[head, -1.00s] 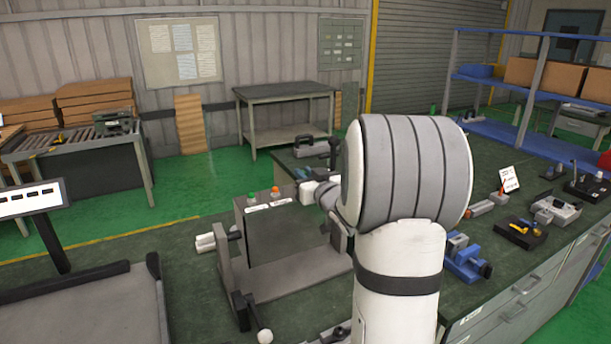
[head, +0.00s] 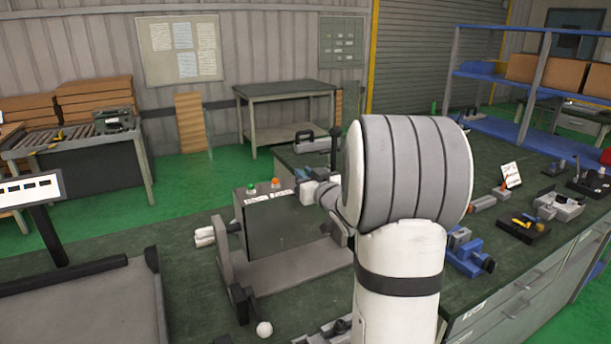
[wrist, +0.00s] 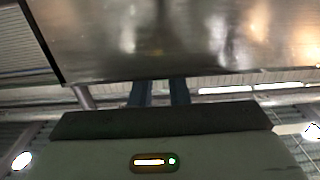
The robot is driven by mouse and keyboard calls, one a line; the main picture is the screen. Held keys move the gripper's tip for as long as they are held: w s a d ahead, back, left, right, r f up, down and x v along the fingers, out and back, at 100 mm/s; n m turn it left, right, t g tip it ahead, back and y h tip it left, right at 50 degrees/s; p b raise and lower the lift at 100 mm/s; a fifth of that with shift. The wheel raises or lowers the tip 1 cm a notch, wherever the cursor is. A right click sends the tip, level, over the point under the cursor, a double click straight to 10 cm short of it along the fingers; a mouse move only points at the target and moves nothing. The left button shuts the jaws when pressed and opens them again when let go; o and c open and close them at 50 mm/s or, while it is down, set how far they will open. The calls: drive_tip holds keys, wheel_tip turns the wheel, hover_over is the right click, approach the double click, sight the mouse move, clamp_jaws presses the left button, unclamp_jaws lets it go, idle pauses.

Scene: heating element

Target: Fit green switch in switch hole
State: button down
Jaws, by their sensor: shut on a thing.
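A dark box (head: 285,222) sits tilted in a grey stand (head: 300,262) on the bench in the head view. On its top edge are a green cap (head: 251,190) and an orange cap (head: 275,184), beside white labels. I cannot tell whether the green cap is the switch. In the wrist view my gripper (wrist: 160,92) reaches to the edge of a large metal surface (wrist: 170,40). Its fingers are a little apart, and their tips and the thing between them are hidden behind that edge. No switch hole is visible.
A blue vise (head: 468,250) and a dark tray of tools (head: 523,228) lie right of my arm. A black-edged flat unit (head: 80,300) and a screen (head: 30,190) stand at the left. Bare bench top shows left of the stand.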

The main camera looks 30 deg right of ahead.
drive_tip(key=shift+f+b, duration=0.3)
drive_tip(key=shift+f, duration=0.1)
drive_tip(key=c, duration=1.3)
unclamp_jaws()
drive_tip(key=s+b, duration=0.1)
drive_tip(key=s, duration=0.7)
drive_tip(key=shift+w, duration=0.1)
drive_tip(key=s+a+f+g, duration=0.5)
drive_tip(key=s+a+g, duration=0.2)
drive_tip(key=s, duration=0.5)
drive_tip(key=s+a+f+g, duration=0.5)
drive_tip(key=s+a+g, duration=0.3)
drive_tip(key=s+a, duration=0.4)
drive_tip(key=shift+s+a+f, duration=0.2)
drive_tip(key=shift+s+f, duration=0.2)
drive_tip(key=shift+s, duration=0.25)
